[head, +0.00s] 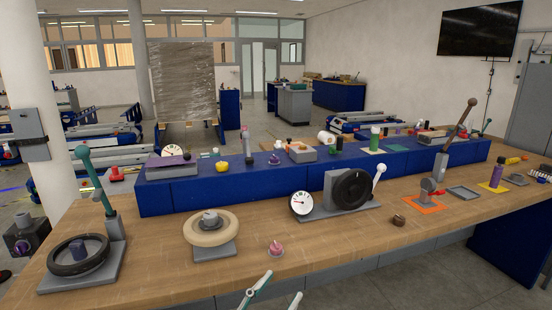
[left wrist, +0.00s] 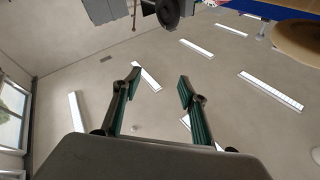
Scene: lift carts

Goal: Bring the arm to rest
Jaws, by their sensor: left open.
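My left gripper (head: 282,284) shows at the bottom middle of the head view, just in front of the table's near edge. Its two fingers are apart, with nothing between them. The left wrist view also shows the open fingers (left wrist: 160,79), with the ceiling and its light strips behind them. Most of the left arm is out of the head view. My right gripper is in neither view.
The wooden table (head: 330,254) carries a black handwheel (head: 75,259), a beige wheel (head: 211,238), a pink-topped piece (head: 275,248), a gauge (head: 302,203) and a tall lever (head: 460,128). A blue raised shelf (head: 230,191) runs behind. The front middle is fairly clear.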

